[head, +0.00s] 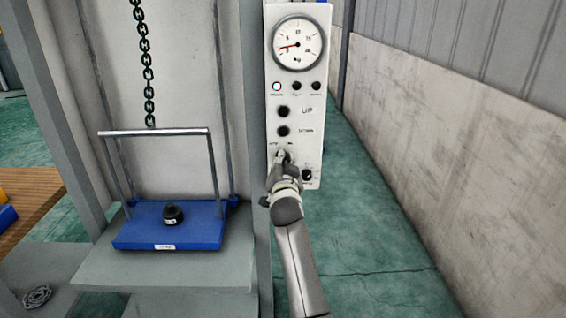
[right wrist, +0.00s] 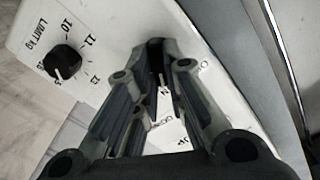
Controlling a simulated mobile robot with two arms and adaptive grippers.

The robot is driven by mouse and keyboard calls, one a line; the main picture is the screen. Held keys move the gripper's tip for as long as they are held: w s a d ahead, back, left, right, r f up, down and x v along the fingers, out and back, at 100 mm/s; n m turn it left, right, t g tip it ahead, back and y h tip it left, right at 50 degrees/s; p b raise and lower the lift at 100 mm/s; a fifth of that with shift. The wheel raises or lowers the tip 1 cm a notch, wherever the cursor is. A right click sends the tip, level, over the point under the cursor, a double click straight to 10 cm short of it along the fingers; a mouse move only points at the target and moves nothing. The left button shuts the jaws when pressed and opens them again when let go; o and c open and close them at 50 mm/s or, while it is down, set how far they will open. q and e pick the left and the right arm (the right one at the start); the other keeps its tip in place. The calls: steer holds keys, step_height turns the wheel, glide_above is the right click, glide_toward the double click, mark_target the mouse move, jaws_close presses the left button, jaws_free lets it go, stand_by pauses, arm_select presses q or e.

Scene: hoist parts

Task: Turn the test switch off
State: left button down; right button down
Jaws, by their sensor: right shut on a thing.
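A white control panel (head: 313,148) hangs on the grey post in the head view. My right gripper (head: 281,158) reaches up to its lower left part, just below the DOWN button. In the right wrist view its fingers (right wrist: 160,72) are closed together at the panel face. They are shut on a small part there, the test switch by its place, which the fingers mostly hide. Whether it stands on or off cannot be told. My left gripper is not in view.
A dial gauge (head: 299,44), small lamps and black UP (head: 283,111) and DOWN (head: 283,131) buttons sit above my gripper. A black limit knob (right wrist: 62,62) is close by. A chain (head: 143,60) hangs above.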

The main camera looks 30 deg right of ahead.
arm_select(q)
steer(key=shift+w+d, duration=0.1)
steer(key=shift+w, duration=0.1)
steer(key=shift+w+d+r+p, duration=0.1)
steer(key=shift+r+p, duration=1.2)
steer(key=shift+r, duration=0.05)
arm_select(e)
steer(key=shift+w+a+r+n, duration=0.1)
steer(key=shift+n, duration=2.85)
steer(key=shift+a+r+n, duration=0.1)
steer(key=shift+n, duration=2.85)
steer(key=c, duration=1.5)
jaws_free()
steer(key=shift+f, duration=0.15)
